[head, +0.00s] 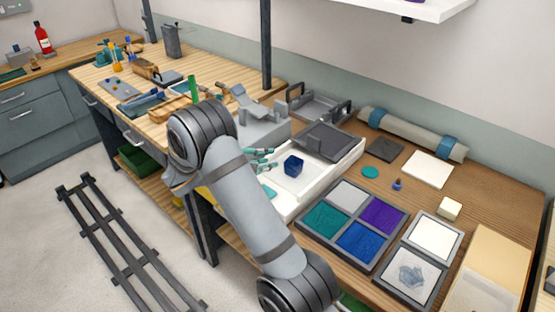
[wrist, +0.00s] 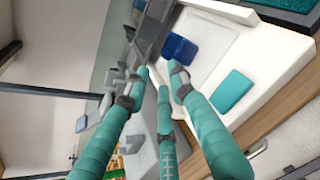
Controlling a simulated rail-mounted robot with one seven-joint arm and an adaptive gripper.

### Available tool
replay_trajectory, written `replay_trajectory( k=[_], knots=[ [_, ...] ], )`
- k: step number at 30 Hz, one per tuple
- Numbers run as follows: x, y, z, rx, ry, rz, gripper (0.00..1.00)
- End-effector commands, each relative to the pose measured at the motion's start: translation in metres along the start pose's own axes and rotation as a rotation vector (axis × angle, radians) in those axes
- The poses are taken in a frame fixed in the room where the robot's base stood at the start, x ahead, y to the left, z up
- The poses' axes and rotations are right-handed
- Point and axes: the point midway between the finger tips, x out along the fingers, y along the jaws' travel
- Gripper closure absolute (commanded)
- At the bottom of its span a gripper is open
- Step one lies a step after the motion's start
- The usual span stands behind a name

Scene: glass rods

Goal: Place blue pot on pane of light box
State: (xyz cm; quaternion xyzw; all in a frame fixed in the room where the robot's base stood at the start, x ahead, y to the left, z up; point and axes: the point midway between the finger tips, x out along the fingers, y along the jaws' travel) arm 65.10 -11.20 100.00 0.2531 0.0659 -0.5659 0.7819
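The blue pot (head: 293,165) is a small dark-blue, faceted vessel. It appears to stand on the pale pane inside the white light box (head: 316,193). In the wrist view the pot (wrist: 181,48) is just beyond the fingertips, near the dark part at the box's side. My gripper (head: 268,158) has teal fingers and is just left of the pot in the head view. In the wrist view its fingers (wrist: 160,80) are apart with nothing between them. One fingertip overlaps the pot's lower edge in the picture; I cannot tell whether they touch.
A teal square (wrist: 234,90) lies on the box's front part. A dark grey block (head: 329,141) is beside the pane. A tray of coloured panels (head: 318,250) stands to the right. A small blue bottle (head: 398,184) and teal disc (head: 370,172) lie behind it.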

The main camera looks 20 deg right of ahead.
Motion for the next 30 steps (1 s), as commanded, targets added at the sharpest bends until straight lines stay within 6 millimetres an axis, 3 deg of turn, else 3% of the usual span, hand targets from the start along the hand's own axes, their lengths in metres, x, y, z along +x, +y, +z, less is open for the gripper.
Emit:
replay_trajectory(
  k=[3,8,30],
  knots=[
    [-0.016,0.001,0.0,0.001,-0.001,0.001,0.76],
    [-0.026,0.0,0.0,-0.001,-0.001,0.0,0.76],
    [-0.026,0.0,0.001,0.0,-0.001,0.0,0.76]
  ],
)
